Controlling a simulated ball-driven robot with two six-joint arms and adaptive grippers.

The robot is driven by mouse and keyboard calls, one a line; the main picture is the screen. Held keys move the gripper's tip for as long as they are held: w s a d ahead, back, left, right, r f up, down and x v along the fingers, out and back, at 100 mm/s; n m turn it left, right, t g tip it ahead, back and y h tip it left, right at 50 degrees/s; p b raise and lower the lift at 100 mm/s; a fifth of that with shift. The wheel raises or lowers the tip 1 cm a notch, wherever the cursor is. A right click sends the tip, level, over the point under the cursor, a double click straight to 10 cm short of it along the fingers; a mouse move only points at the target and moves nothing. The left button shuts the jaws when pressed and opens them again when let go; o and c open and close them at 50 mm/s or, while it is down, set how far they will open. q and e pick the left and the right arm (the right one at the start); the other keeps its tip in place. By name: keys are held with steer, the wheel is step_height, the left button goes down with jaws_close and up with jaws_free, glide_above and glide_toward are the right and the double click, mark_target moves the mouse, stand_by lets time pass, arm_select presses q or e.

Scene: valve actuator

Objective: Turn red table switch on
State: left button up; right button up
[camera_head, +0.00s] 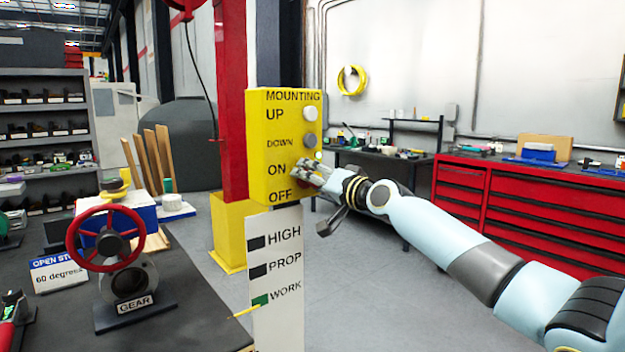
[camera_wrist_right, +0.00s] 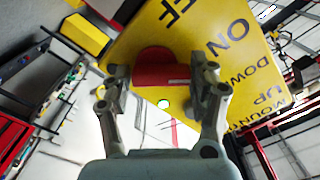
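A yellow control box (camera_head: 275,150) is lettered MOUNTING, UP, DOWN, ON and OFF. Its red switch (camera_wrist_right: 160,66) shows in the right wrist view as a rounded red knob on the yellow face (camera_wrist_right: 225,62). In the head view my gripper mostly hides the switch. My right gripper (camera_head: 308,172) is at the box by the ON and OFF letters. In the wrist view its two fingers (camera_wrist_right: 160,82) stand apart, one on each side of the red knob, with gaps visible. I cannot tell whether they touch it. My left gripper is not in view.
Grey and white buttons (camera_head: 309,114) sit above on the box. A dark table (camera_head: 185,315) at left holds a red handwheel (camera_head: 105,238). A white board (camera_head: 275,320) marked HIGH, PROP and WORK is below the box. Red drawers (camera_head: 530,205) stand behind my right arm.

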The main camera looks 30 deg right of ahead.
steer(key=shift+o, duration=1.4)
steer(key=s, duration=1.2)
steer(key=shift+d, duration=0.45)
